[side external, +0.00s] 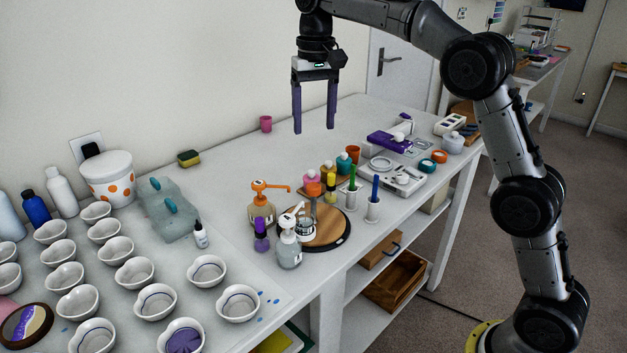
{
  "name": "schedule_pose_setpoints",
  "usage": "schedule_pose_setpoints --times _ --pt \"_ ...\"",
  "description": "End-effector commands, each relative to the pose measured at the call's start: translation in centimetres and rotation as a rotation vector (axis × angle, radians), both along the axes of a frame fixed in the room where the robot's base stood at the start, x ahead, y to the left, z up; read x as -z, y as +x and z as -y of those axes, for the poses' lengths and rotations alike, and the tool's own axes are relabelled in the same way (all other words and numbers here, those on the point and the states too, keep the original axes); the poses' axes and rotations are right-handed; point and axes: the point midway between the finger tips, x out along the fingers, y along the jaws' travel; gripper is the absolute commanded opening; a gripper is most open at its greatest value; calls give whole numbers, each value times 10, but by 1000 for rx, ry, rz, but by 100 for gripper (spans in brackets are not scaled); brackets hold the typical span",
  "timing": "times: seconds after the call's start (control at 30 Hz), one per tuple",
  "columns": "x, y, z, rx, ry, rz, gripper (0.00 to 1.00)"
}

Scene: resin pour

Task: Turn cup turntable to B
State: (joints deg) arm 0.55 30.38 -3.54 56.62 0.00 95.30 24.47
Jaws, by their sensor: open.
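The cup turntable (330,231) is a round wooden disc with a dark rim, near the front edge of the table. A small white cup (305,229) stands on its left part. A dark upright piece also shows by the cup. No letter B can be read at this size. My gripper (314,131) has two purple fingers pointing down. It is open and empty, high above the table, behind and above the turntable and apart from everything.
An orange-topped pump bottle (262,208) and a clear pump bottle (289,247) stand close left of the turntable. Pen holders (372,208) stand right, and coloured bottles (312,183) behind. White bowls (135,271) fill the left. The table's back middle is mostly clear.

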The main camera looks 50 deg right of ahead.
Motion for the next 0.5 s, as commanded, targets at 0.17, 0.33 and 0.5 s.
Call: schedule_pose_setpoints --times 0.17,0.33,0.5 --pt "17 3 0 0 0 -24 72" --pt "40 1 0 0 1 -27 72" --pt "74 1 0 0 0 -29 72"
